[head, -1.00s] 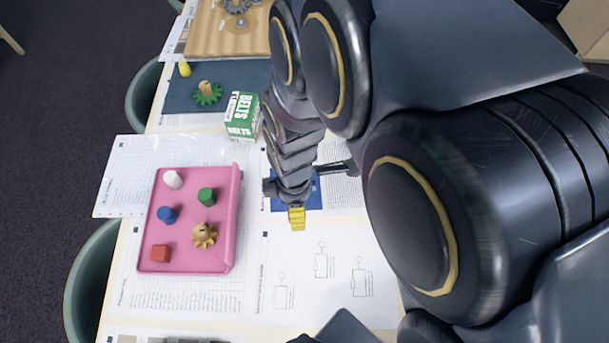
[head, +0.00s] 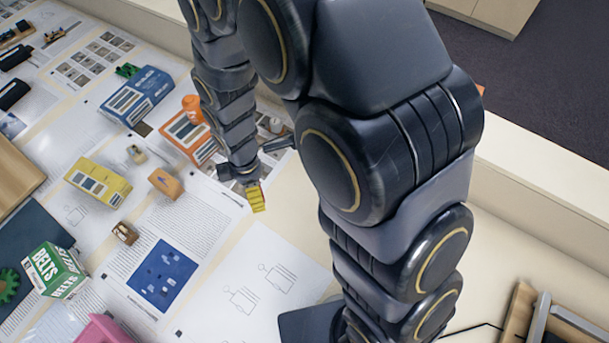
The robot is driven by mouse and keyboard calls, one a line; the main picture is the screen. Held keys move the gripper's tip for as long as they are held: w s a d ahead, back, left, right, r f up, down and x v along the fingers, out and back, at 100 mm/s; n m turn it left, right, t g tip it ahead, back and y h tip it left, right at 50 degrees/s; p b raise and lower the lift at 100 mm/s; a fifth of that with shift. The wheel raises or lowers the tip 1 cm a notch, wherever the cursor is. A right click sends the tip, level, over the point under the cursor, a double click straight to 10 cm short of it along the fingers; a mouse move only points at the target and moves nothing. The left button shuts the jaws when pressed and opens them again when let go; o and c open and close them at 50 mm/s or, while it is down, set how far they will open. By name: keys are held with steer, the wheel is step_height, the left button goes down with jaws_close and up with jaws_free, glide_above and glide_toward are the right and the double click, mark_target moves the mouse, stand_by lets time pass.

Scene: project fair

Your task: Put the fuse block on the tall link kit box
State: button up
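My gripper (head: 246,181) points downward near the middle of the head view, with a small yellow ribbed block, which looks like the fuse block (head: 257,199), at its fingertips. The gripper appears shut on it, and the block hangs above the papers. Three kit-like boxes are to the left: a blue and white box (head: 137,96), an orange and white box (head: 188,137), and a yellow box (head: 97,181). Their lettering is too small to read, so I cannot tell which is the tall link kit box. My arm hides part of the orange box's surroundings.
An orange cylinder (head: 193,108) stands by the orange box. Small wooden pieces (head: 165,183) lie near the yellow box. A blue card (head: 162,275), a green BELTS box (head: 54,270) and a pink tray (head: 103,330) are at lower left. Papers near the gripper are clear.

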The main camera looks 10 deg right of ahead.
steer(key=d+m, duration=0.3)
steer(key=d, duration=0.5)
steer(key=d+m, duration=0.3)
steer(key=d, duration=0.5)
steer(key=d+f+m, duration=0.1)
steer(key=d+m, duration=0.3)
steer(key=d, duration=0.4)
steer(key=shift+w, duration=0.15)
steer(key=shift+f, duration=3.85)
steer(key=shift+f, duration=0.2)
steer(key=o, duration=1.1)
